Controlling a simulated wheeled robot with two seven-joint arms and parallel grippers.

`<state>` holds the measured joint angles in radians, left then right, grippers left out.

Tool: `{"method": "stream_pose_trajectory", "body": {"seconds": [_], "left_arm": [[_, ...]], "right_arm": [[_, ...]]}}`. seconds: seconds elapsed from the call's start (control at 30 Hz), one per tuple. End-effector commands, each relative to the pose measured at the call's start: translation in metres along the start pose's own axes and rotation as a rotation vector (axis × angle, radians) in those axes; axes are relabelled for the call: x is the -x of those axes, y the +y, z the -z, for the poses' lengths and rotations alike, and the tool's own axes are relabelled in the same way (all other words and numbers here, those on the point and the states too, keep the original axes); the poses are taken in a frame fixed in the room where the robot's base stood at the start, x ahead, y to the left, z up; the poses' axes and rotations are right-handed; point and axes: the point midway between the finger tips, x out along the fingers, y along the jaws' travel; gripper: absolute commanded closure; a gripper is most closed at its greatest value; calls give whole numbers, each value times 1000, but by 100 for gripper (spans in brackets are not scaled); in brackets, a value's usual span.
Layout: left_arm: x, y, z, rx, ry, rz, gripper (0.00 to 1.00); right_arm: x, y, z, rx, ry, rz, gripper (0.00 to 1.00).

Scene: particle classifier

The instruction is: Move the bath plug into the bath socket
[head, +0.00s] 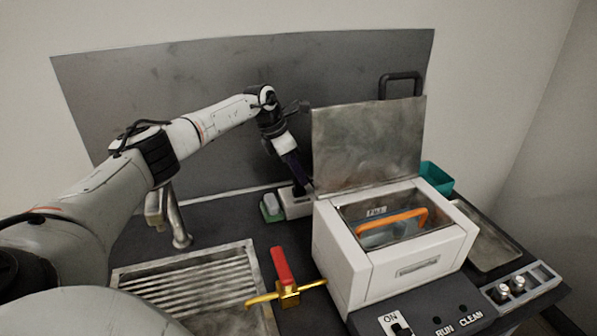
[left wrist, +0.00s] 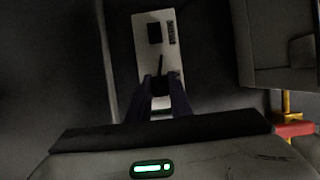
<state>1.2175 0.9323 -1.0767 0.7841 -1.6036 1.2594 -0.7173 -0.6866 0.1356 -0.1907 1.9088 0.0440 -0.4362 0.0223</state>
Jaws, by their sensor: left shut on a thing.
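My left gripper (head: 301,180) reaches down at the white socket box (head: 296,207) behind the bath. In the left wrist view its dark fingers (left wrist: 161,92) are shut on the bath plug, mostly hidden between them. A thin dark piece, probably the plug's cord (left wrist: 160,65), sticks up past the fingertips. The fingers are over the lower part of the white socket plate (left wrist: 143,62). A black square, likely a socket opening (left wrist: 154,33), shows farther up the plate, apart from the fingers. I cannot tell whether the plug touches the plate. My right gripper is not in view.
The white bath (head: 340,262) stands close right of the gripper, its metal lid (head: 367,145) raised and an orange handle (head: 393,226) inside. A green-and-grey block (head: 270,207) sits left of the socket box. A tap (head: 177,222) and sink (head: 150,271) are at left.

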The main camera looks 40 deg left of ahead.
Motion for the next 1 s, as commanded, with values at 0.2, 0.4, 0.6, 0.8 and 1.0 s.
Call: {"method": "stream_pose_trajectory", "body": {"seconds": [0.2,0.4,0.6,0.8,1.0], "left_arm": [[-6,0,2,0,-1,0,100],[-10,0,4,0,-1,0,100],[-15,0,6,0,0,0,100],[-17,0,7,0,2,1,100],[-18,0,8,0,3,1,73]], "right_arm": [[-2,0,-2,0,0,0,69],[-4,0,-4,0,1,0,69],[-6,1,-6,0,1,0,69],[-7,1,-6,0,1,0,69],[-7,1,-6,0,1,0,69]]}}
